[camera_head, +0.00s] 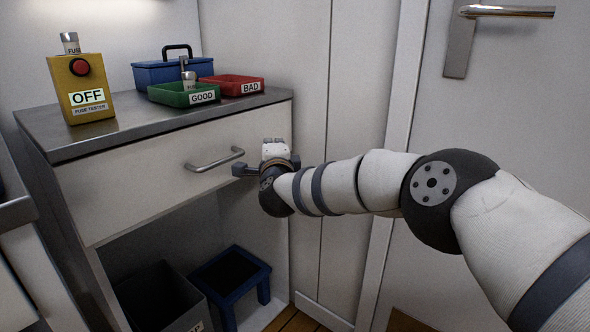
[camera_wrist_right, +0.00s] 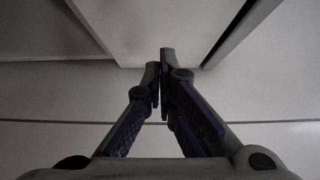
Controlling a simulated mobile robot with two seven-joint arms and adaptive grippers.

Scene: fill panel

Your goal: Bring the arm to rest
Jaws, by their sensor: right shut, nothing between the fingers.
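My right arm reaches in from the right in the head view. Its gripper (camera_head: 272,163) is beside the right end of the drawer front, just right of the drawer handle (camera_head: 215,160); the fingers are mostly hidden there behind the wrist. In the right wrist view the fingers (camera_wrist_right: 162,78) come together at the tips with nothing between them. Pale panel surfaces and a dark gap lie beyond the tips. I cannot tell whether the gripper touches the cabinet. My left gripper is in neither view.
On the counter (camera_head: 130,124) stand a yellow fuse tester (camera_head: 92,107) showing OFF with a fuse on top, a green GOOD tray (camera_head: 165,97) with a fuse, a red BAD tray (camera_head: 228,80) and a blue toolbox (camera_head: 150,74). Below are a grey bin (camera_head: 185,318) and blue stool (camera_head: 262,264).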

